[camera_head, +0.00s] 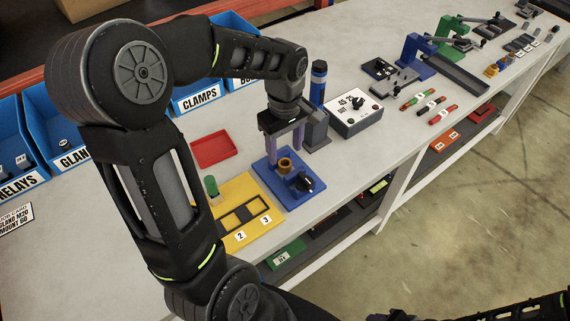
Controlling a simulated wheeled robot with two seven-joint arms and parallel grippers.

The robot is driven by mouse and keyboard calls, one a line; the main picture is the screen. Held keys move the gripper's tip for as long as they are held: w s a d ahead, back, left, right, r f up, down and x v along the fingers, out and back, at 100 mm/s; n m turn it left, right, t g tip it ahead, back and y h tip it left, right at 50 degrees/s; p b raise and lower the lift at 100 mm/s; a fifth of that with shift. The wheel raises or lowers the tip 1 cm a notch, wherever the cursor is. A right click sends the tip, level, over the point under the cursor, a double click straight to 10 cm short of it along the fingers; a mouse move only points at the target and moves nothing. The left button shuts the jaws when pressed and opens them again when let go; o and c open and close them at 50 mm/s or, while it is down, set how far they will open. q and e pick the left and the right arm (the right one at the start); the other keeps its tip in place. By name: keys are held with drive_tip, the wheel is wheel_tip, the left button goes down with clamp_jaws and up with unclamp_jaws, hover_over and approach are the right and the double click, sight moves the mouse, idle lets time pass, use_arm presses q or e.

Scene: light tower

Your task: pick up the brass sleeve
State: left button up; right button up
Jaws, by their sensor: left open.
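A brass sleeve (285,166) stands upright on a blue base plate (263,172), beside a black knob (303,182). My left gripper (284,152) points down just over the sleeve, with its two fingers apart and nothing held between them. The fingertips appear to be close to the sleeve's top, one on each side; I cannot tell whether they touch it. My right gripper is not in view; only dark arm parts, likely mine, show at the bottom right.
A yellow tray (262,230) with numbered slots and a green cylinder (211,186) lies left of the plate. A red tray (214,149) is behind. Blue bins (200,95) line the back.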

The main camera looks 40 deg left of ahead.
sight(285, 159)
use_arm(q)
wheel_tip(285, 159, down, 4)
drive_tip(key=shift+s+f, duration=0.1)
idle(0.6)
clamp_jaws()
idle(0.4)
